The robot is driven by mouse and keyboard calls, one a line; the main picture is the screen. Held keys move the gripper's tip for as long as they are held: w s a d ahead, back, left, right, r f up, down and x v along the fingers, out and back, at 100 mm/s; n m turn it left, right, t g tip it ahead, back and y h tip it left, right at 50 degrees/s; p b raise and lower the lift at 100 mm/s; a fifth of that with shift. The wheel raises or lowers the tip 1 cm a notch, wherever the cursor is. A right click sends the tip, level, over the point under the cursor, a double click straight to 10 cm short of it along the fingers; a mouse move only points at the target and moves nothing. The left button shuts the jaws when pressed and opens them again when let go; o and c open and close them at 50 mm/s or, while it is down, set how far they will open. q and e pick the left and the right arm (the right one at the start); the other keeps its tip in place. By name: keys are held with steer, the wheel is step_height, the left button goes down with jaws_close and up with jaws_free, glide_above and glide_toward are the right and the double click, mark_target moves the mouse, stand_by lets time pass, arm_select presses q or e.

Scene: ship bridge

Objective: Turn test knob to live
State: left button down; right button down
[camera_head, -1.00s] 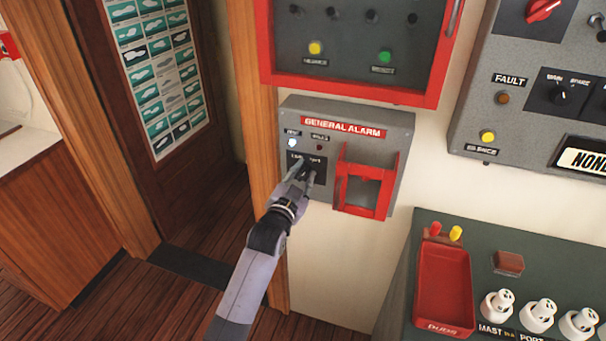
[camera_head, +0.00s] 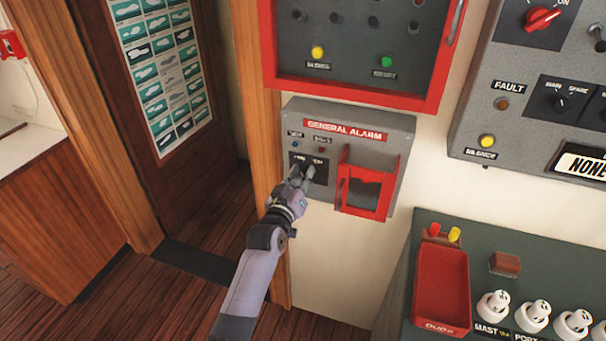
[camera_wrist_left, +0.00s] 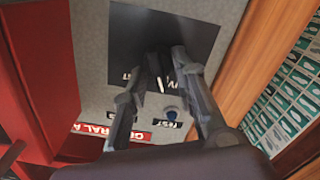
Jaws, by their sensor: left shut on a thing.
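The grey general alarm box (camera_head: 396,122) is mounted on the wall, with a black knob plate (camera_head: 296,158) at its lower left. My left gripper (camera_head: 301,174) is at this plate, its fingers shut on the small dark test knob (camera_wrist_left: 161,72). In the left wrist view the fingers (camera_wrist_left: 164,76) sit on either side of the knob, which they partly hide. The knob's pointer direction cannot be read. My right gripper is out of view.
A red guard frame (camera_head: 346,188) projects from the box just right of my gripper. A red-framed panel (camera_head: 350,82) is above. A wooden door post (camera_head: 257,100) stands close on the left. A console with a red tray (camera_head: 427,290) is at lower right.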

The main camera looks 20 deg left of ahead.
arm_select(q)
steer(key=shift+f+n, duration=0.1)
steer(key=shift+n, duration=0.9)
steer(key=c, duration=1.4)
jaws_free()
steer(key=shift+s, duration=0.1)
steer(key=s, duration=1.1)
steer(key=shift+s+a, duration=0.25)
steer(key=shift+s, duration=0.15)
